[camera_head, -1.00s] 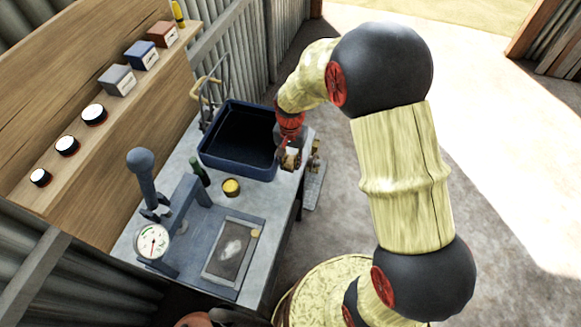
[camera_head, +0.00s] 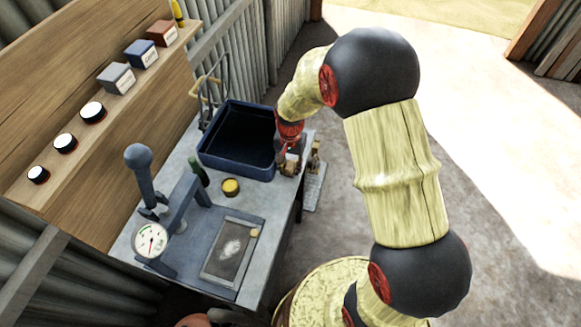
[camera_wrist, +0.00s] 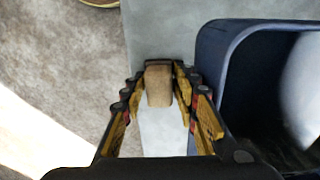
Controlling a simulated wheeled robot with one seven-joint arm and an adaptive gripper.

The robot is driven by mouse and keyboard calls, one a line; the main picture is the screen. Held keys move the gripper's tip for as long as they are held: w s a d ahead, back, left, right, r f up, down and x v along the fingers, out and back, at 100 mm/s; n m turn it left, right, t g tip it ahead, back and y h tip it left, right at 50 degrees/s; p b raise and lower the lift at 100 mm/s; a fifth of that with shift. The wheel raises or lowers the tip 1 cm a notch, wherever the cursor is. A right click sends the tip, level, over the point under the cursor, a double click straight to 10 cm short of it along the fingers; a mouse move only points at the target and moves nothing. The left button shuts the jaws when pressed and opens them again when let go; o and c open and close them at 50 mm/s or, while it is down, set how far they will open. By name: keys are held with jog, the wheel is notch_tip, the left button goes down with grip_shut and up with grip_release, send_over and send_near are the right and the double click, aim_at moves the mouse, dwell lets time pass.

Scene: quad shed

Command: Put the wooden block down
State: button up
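The wooden block (camera_wrist: 158,87) is brown and sits between the fingertips of my gripper (camera_wrist: 160,84) in the wrist view. The fingers flank it closely on both sides and look shut on it. In the head view my gripper (camera_head: 289,163) is at the right edge of the grey bench, just right of the blue tub; the block is small and partly hidden there. The block is over or on the bench top (camera_wrist: 160,30); I cannot tell whether its underside touches.
The blue tub (camera_head: 206,160) stands close left of my gripper. Beyond the bench's right edge is open floor (camera_wrist: 65,70).

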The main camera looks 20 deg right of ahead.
jog(key=shift+o, duration=0.4)
jog(key=shift+s+f, duration=0.45)
jog(key=shift+f, duration=0.25)
notch_tip(320, 180, up, 14)
jog(key=p, duration=0.3)
notch_tip(320, 180, up, 14)
jog(key=n+t, duration=0.2)
jog(key=n, duration=0.1)
send_over(290, 164)
jog(key=s, duration=0.8)
jog(key=s+r+n+t, duration=0.1)
jog(key=s+r+n, duration=0.1)
jog(key=s+r, duration=0.2)
jog(key=s+r+n+t, duration=0.2)
jog(key=s+r, duration=0.1)
jog(key=s, duration=0.7)
jog(key=shift+r, duration=0.4)
jog(key=shift+f+b, duration=0.45)
jog(key=shift+b, duration=0.05)
